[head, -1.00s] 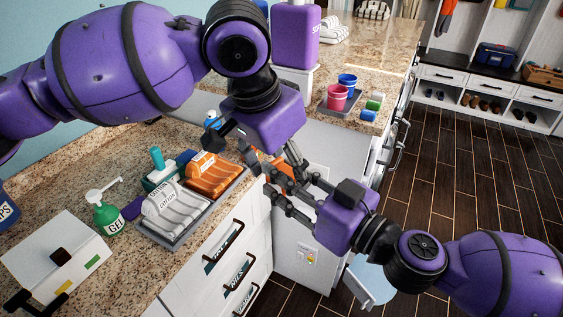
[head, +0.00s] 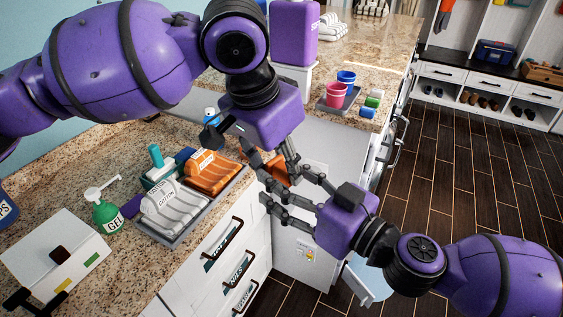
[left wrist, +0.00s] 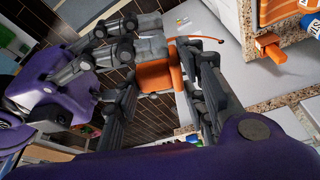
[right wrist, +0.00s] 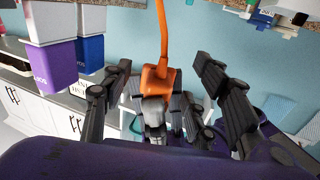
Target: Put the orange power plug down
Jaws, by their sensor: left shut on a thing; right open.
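The orange power plug (head: 277,172) is held in the air in front of the white cabinet, partly hidden by fingers in the head view. My left gripper (head: 271,168) is shut on it from above. In the left wrist view the plug's orange body (left wrist: 157,77) sits between the left fingers, with its grey part beyond it and an orange cord to the side. My right gripper (head: 283,184) is open, its spread fingers close around the plug. In the right wrist view the plug (right wrist: 157,82) shows between these fingers, its cord running up; contact cannot be told.
A grey tray (head: 178,241) with white and orange ribbed pieces lies on the granite counter (head: 130,265). Pink (head: 336,95) and blue cups sit on the farther counter. Drawers lie below the tray.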

